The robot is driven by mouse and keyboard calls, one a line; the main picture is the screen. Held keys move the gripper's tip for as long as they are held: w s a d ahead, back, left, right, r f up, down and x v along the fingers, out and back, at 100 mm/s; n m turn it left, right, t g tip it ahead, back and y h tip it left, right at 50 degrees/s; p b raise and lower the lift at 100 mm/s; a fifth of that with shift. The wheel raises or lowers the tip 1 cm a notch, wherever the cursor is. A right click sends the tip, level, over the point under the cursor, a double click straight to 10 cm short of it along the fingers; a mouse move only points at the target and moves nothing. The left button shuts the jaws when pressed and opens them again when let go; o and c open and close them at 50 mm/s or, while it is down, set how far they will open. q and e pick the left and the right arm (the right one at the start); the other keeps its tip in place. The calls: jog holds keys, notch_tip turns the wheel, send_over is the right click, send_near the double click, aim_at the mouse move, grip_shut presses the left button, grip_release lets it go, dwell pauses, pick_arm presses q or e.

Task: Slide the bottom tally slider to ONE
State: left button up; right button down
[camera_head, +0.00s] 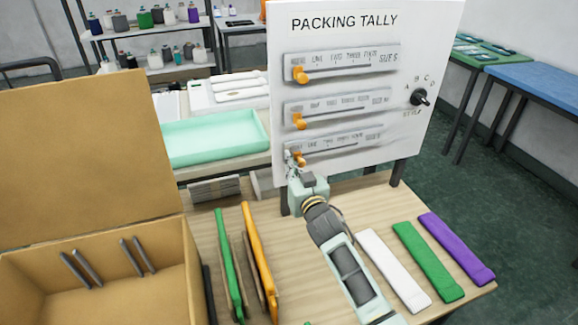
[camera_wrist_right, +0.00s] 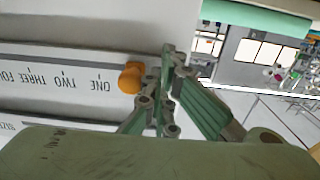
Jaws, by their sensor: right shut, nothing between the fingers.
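A white board headed PACKING TALLY (camera_head: 424,125) carries three stacked sliders with orange knobs. The bottom slider (camera_head: 345,143) has its orange knob (camera_head: 300,159) at the left end of its track. In the right wrist view, where the lettering is upside down, this knob (camera_wrist_right: 130,77) sits just beyond the ONE mark, on the side away from TWO. My right gripper (camera_head: 296,164) is shut and empty at the knob's outer side. Its fingertips (camera_wrist_right: 168,75) are right beside the knob; I cannot tell whether they touch. My left gripper is not in view.
The middle slider knob (camera_head: 299,121) and top slider knob (camera_head: 300,76) are also at the left. A black dial (camera_head: 420,97) is at the board's right. An open cardboard box (camera_head: 90,258) stands left; white, green and purple folded pieces (camera_head: 457,247) lie right.

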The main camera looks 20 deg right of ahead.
aim_at(305, 163)
jog(key=shift+d+p, duration=0.45)
jog(key=shift+d, duration=1.55)
jog(key=shift+a, duration=0.65)
jog(key=s+p, duration=0.3)
jog(key=s, duration=0.2)
jog(key=shift+r, duration=0.1)
jog(key=s+p, duration=0.1)
jog(key=s, duration=0.2)
jog(key=shift+d, duration=0.1)
